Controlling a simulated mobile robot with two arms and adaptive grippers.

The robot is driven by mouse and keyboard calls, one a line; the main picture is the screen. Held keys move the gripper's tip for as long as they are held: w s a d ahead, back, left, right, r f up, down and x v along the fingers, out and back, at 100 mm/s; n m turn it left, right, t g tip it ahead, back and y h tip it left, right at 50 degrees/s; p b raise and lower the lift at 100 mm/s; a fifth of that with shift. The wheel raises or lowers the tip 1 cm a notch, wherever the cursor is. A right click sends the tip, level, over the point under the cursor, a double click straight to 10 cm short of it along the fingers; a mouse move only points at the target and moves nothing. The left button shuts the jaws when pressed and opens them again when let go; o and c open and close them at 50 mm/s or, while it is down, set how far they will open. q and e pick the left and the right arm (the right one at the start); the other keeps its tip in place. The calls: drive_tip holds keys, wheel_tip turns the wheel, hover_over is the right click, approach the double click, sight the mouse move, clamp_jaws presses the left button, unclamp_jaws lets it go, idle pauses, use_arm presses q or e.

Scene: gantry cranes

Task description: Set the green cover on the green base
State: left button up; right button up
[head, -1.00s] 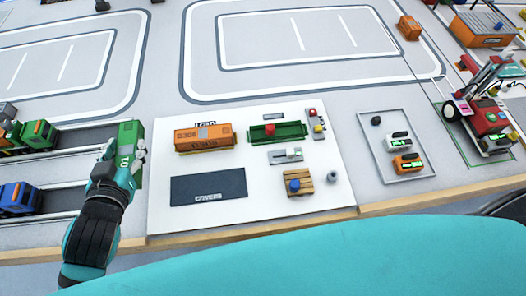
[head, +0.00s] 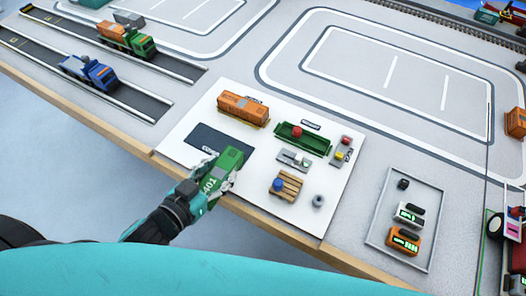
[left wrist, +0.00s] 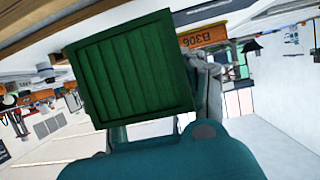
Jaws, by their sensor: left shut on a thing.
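The green cover (head: 230,162), a box marked 401, is in my left gripper (head: 213,176), whose fingers are closed on it. It is over the front left of the white board, by the dark covers pad (head: 222,141), partly hiding it. In the left wrist view the green cover (left wrist: 132,70) fills the middle, its ribbed face towards the camera. The green base (head: 318,146) is a long open tray on the board, right of and beyond the cover, apart from it. A red block (head: 297,131) sits in it. My right gripper is not in view.
An orange container (head: 242,107) stands left of the green base. A wooden pallet with a blue piece (head: 279,184), a grey slotted block (head: 294,159) and a grey cylinder (head: 318,201) are nearby. A tray (head: 375,236) with chargers lies right. Toy trucks stand on lanes at left.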

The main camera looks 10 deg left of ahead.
use_arm(q)
drive_tip(key=p, duration=0.1)
hover_over(261, 163)
drive_tip(key=shift+f, duration=0.6)
wheel_tip(261, 163, down, 4)
drive_tip(key=shift+r, duration=0.25)
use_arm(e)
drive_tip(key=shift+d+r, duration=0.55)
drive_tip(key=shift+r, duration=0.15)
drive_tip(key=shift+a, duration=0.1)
use_arm(q)
drive_tip(key=shift+f, duration=0.15)
drive_tip(key=o, duration=1.2)
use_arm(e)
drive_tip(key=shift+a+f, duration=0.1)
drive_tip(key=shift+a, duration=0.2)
